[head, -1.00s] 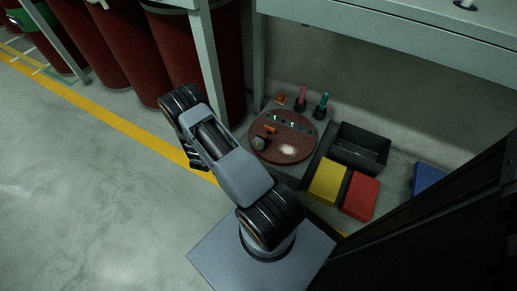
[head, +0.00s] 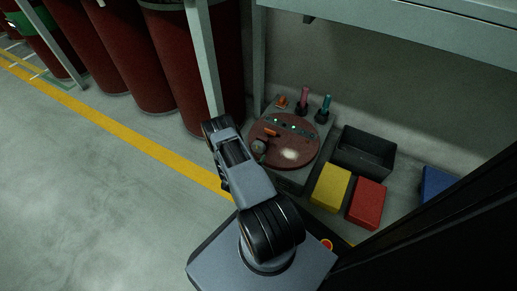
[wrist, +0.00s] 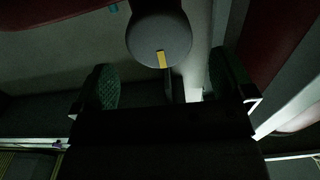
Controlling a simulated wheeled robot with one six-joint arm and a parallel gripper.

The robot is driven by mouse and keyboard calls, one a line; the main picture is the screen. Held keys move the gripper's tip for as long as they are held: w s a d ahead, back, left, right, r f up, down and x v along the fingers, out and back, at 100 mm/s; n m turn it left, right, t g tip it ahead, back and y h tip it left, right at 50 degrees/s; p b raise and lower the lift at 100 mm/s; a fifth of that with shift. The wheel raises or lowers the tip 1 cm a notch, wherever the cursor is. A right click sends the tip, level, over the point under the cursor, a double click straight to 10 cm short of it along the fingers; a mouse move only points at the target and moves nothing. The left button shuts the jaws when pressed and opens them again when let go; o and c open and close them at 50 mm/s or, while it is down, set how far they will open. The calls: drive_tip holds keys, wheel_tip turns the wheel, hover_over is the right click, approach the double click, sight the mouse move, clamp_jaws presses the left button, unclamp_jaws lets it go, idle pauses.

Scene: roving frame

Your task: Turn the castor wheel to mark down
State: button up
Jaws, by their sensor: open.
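The castor wheel (wrist: 158,32) shows as a round grey disc with a yellow mark (wrist: 162,59) at its lower edge in the wrist view. In the head view a small dark round part (head: 259,147), likely the same wheel, sits at the left edge of a red-brown round plate (head: 290,155). My gripper (wrist: 164,62) is open, its two green-padded fingers apart on either side of the wheel's lower part. I cannot tell whether they touch it. In the head view my arm hides the gripper.
A pink-topped (head: 304,97) and a teal-topped (head: 324,107) upright piece stand behind the plate. A black bin (head: 364,153), a yellow block (head: 330,187) and a red block (head: 367,202) lie to its right. A grey table leg (head: 204,65) and dark red drums (head: 140,60) stand at the left.

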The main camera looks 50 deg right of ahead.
sight(257, 148)
drive_tip(key=shift+b+x, duration=0.75)
drive_tip(key=shift+x, duration=2.1)
drive_tip(key=c, duration=0.9)
